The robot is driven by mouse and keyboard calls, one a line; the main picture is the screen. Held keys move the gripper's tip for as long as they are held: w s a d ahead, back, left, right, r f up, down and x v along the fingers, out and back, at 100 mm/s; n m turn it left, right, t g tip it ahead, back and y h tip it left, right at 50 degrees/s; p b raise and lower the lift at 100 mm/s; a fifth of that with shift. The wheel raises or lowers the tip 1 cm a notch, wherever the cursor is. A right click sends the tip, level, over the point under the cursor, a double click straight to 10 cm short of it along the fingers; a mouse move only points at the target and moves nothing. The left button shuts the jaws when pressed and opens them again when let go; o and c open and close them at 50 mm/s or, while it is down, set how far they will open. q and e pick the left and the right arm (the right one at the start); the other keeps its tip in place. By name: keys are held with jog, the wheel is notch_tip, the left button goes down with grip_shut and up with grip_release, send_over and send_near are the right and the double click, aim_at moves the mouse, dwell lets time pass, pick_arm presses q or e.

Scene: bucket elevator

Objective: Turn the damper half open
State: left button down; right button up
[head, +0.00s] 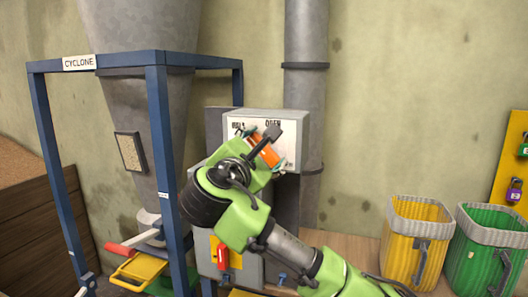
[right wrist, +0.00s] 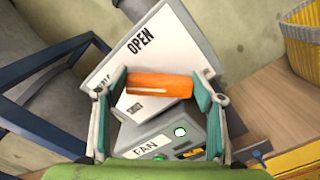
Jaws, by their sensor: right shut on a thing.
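The damper is a pale box (head: 292,125) on the grey duct, with a white plate lettered OPEN, SHUT and a partly covered third word. Its orange handle (head: 264,151) crosses the front of the plate. My right gripper (head: 266,149) is shut on the handle, one finger at each end of it. In the right wrist view the orange handle (right wrist: 160,86) lies across between the teal finger pads of the gripper (right wrist: 161,88). The OPEN word shows above the handle and SHUT below it. The handle's exact setting is hard to tell. My left gripper is out of view.
A grey FAN box (right wrist: 160,145) with a lit green button sits below the damper. A blue frame (head: 160,130) around the cyclone (head: 150,25) stands to the left. Yellow (head: 405,255) and green (head: 478,265) baskets stand at the right. Bare wall lies above them.

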jog(key=o, duration=1.1)
jog(key=v, duration=1.2)
